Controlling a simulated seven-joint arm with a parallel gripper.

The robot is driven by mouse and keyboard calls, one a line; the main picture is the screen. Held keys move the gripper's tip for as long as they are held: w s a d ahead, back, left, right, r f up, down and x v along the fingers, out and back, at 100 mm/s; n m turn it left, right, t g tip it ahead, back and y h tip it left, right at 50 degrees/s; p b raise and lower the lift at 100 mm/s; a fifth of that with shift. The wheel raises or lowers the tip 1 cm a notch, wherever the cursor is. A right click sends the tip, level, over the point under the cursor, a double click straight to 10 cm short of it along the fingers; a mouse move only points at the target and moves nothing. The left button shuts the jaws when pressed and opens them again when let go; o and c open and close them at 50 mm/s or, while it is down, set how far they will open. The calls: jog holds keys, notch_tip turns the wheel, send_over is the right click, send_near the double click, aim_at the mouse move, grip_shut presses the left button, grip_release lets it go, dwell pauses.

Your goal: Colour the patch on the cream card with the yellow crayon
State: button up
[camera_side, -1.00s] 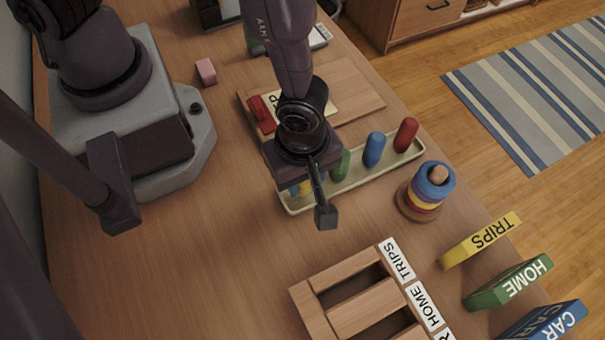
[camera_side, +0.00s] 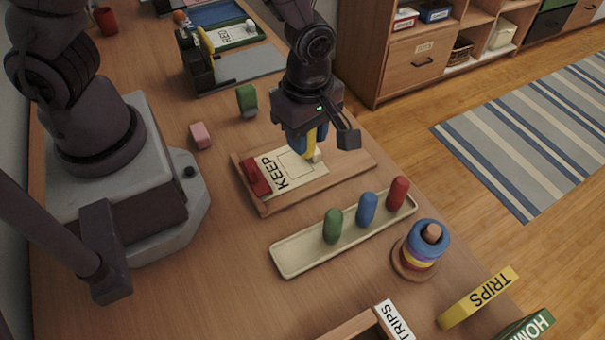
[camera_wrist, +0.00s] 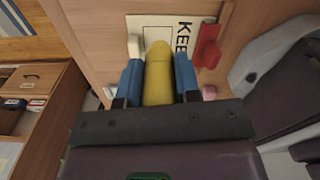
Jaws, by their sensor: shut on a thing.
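My gripper (camera_side: 310,140) is shut on the yellow crayon (camera_side: 311,150), which hangs between its blue fingers over the right part of the cream card (camera_side: 318,172). In the wrist view the yellow crayon (camera_wrist: 158,75) sits between the two fingers, its rounded end toward the card (camera_wrist: 150,27). The card reads KEEP and lies on a wooden board (camera_side: 350,172), with a red clip (camera_side: 256,178) at its left end and a small cream block at its right. An outlined patch on the card is partly hidden by the gripper and crayon. I cannot tell whether the crayon touches the card.
A cream tray (camera_side: 292,262) in front holds upright green (camera_side: 332,226), blue (camera_side: 367,209) and red (camera_side: 398,193) crayons. A ring stacker (camera_side: 423,247) stands right of it. A pink block (camera_side: 200,136) and a green block (camera_side: 247,101) stand left of and behind the board.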

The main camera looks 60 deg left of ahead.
jog(key=shift+w+a+m, duration=0.25)
jog(key=shift+a+m, duration=0.15)
jog(key=shift+a, duration=0.1)
jog(key=shift+f+m, duration=0.1)
jog(key=shift+m, duration=0.7)
jog(key=shift+f, duration=3.3)
jog(key=shift+w+a+f, duration=0.1)
jog(key=shift+a+f, duration=0.3)
jog(key=shift+f, duration=0.15)
jog(key=shift+a, duration=3.7)
jog(key=shift+d+f, duration=0.1)
jog(key=shift+d, duration=4.2)
jog(key=shift+s+a, duration=0.45)
jog(key=shift+a, duration=3.85)
jog(key=shift+d, duration=4.25)
jog(key=shift+r, duration=4.05)
jog(key=shift+a, duration=0.1)
